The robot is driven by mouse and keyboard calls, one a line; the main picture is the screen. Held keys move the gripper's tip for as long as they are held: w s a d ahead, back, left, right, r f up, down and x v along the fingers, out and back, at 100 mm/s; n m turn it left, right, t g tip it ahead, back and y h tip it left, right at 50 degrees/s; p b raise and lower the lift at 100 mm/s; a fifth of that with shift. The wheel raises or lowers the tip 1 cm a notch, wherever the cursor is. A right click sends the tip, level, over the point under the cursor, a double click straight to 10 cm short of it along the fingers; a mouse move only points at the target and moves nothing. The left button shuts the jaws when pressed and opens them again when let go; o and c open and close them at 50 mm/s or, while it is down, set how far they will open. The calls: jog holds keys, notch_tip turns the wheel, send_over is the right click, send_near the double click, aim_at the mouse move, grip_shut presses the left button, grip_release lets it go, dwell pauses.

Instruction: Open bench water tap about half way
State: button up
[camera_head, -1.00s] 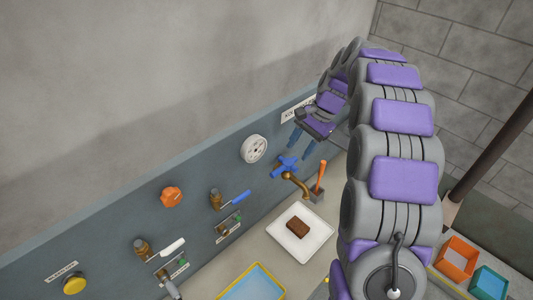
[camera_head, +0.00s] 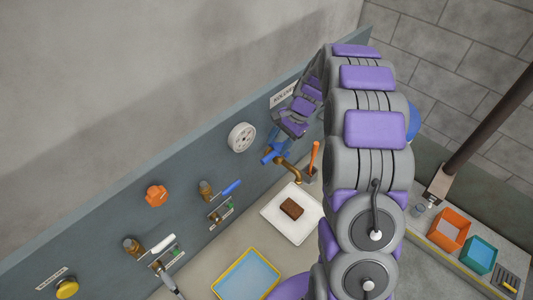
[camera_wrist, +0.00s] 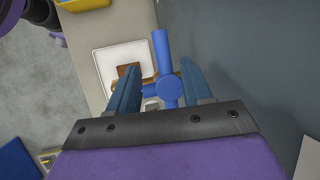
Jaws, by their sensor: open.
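The bench water tap has a blue cross handle (camera_head: 270,154) on a brass spout (camera_head: 290,168) that comes out of the grey-blue wall panel. In the wrist view the blue handle (camera_wrist: 164,87) shows between the two blue fingers of my gripper (camera_wrist: 158,90). The fingers are open, one to each side of the handle, and I cannot tell whether they touch it. In the head view my gripper (camera_head: 276,138) is right above the handle and partly hides it. The spout end points over a white tray (camera_head: 277,225) with a brown block (camera_head: 291,208) on it.
An orange-handled tool (camera_head: 314,156) stands beside the spout. A white handwheel (camera_head: 241,137), an orange knob (camera_head: 156,195), a blue lever (camera_head: 231,187) and a white lever (camera_head: 160,244) are on the panel. A yellow-rimmed blue tray (camera_head: 247,276) lies in front. Orange (camera_head: 449,230) and teal (camera_head: 478,254) bins stand right.

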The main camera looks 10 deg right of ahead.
aim_at(268, 156)
jog(key=a+f, duration=0.5)
jog(key=shift+s+a+f+p, duration=0.15)
jog(key=shift+a+f+p, duration=0.1)
jog(key=shift+a+p, duration=0.1)
jog(key=d, duration=0.3)
jog(key=shift+d, duration=0.35)
jog(key=shift+c, duration=1.3)
jog(key=shift+d, duration=0.3)
jog(key=shift+c, duration=1.5)
jog(key=shift+a, duration=0.25)
jog(key=shift+c, duration=0.8)
jog(key=shift+a, duration=0.5)
jog(key=shift+c, duration=0.7)
jog(key=shift+a, duration=0.45)
grip_shut()
jog(key=shift+d, duration=0.15)
